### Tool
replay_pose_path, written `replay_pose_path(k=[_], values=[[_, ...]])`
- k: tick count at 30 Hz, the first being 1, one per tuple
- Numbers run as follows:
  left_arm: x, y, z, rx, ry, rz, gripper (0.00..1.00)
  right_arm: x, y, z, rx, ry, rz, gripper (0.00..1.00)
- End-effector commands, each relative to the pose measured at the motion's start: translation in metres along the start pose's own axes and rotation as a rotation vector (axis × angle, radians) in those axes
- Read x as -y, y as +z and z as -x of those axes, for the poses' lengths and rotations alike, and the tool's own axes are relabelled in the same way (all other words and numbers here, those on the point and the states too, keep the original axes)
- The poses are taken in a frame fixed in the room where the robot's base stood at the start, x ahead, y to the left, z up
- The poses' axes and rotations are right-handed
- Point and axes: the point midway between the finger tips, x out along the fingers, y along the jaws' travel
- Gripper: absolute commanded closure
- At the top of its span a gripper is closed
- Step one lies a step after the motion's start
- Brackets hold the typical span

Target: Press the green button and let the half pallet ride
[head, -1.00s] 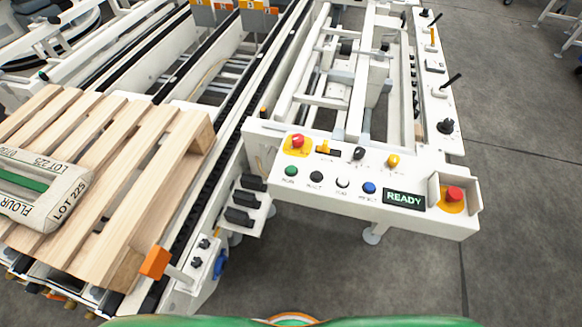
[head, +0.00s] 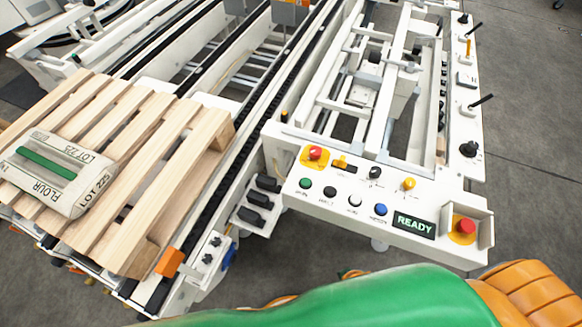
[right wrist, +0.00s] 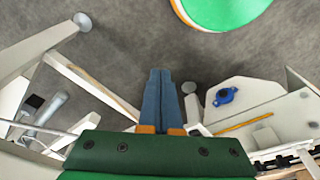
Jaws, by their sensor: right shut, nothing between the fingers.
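The green button (head: 306,183) is at the left end of the lower row on the white control panel (head: 450,247) in the head view. Black, white and blue buttons sit to its right, and the display (head: 414,225) reads READY. A wooden pallet (head: 180,150) lies on the conveyor at the left, with a flour bag (head: 55,175) on it. My right gripper (right wrist: 160,73) is shut and empty in the right wrist view, above the grey floor beside white machine frames. It does not show in the head view, and neither does my left gripper.
Red knobs on yellow bases stand at the panel's upper left (head: 315,153) and right end (head: 466,227). An orange block (head: 169,262) is at the conveyor's near corner. A blue knob (right wrist: 225,96) shows on white metal in the right wrist view. Floor is clear at right.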

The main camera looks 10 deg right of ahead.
Motion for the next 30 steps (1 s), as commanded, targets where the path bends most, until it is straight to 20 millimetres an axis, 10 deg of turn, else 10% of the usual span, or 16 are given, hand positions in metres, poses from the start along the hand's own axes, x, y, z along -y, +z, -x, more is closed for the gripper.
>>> replay_pose_path(k=[18, 24, 30], values=[[0.002, -0.009, 0.1, 0.0, 0.0, 0.0, 0.31, 0.009, -0.169, 0.259, -0.29, -0.109, -0.069, 1.0], [0.002, -0.009, 0.104, 0.0, 0.0, 0.0, 0.31, 0.017, -0.252, 0.264, -0.453, -0.323, -0.251, 1.0], [0.002, -0.01, 0.104, 0.0, 0.0, 0.0, 0.31, -0.005, -0.289, 0.261, -0.512, -0.406, -0.422, 1.0]])
